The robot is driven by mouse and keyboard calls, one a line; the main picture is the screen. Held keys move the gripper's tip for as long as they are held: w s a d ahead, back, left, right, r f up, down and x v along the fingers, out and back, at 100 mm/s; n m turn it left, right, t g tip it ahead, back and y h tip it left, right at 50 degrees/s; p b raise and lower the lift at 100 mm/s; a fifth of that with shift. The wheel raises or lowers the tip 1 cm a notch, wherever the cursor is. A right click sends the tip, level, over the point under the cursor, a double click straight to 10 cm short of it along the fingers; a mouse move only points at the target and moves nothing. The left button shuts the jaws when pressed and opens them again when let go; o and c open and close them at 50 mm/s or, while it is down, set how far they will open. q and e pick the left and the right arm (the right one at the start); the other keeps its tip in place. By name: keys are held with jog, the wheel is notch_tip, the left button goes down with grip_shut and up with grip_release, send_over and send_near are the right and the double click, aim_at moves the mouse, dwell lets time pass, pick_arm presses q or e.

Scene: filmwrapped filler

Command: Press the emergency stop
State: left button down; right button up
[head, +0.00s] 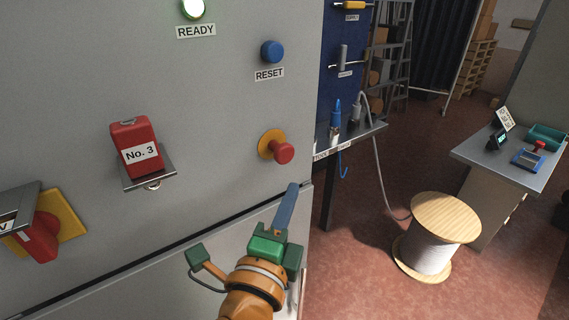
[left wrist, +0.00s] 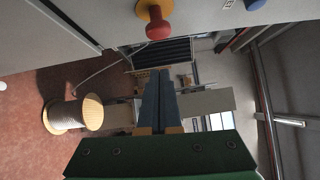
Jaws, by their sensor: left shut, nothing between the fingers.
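The emergency stop is a red mushroom button (head: 283,153) on a yellow round base (head: 267,142), on the grey machine panel in the head view. It also shows at the top of the left wrist view, as a red button (left wrist: 158,27) on a yellow base (left wrist: 144,10). My left gripper (head: 291,188) is shut and empty, its blue-grey fingers pointing up just below the button, apart from it. In the left wrist view the closed fingers (left wrist: 160,78) point away from the camera, below the button. My right gripper is not in view.
A blue RESET button (head: 272,51) sits above the stop, near a lit green READY lamp (head: 192,8). A red No. 3 block (head: 135,142) sits on a bracket to the left. A red knob on a yellow plate (head: 68,213) is at far left. A cable spool (head: 444,217) stands right.

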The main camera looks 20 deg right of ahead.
aim_at(281, 159)
pick_arm(q)
jog(key=w, duration=0.2)
jog(key=w+p, duration=0.1)
jog(key=w, duration=0.2)
jog(key=w+d+p, duration=0.1)
jog(key=w, duration=0.1)
jog(key=shift+w+d+r, duration=0.1)
jog(key=shift+w+r, duration=0.05)
jog(key=shift+r, duration=0.1)
jog(key=shift+d, duration=0.1)
jog(key=shift+w+a+r, duration=0.1)
jog(key=shift+w+a, duration=0.15)
jog(key=shift+w, duration=0.2)
jog(key=shift+w+a, duration=0.2)
jog(key=shift+w, duration=0.25)
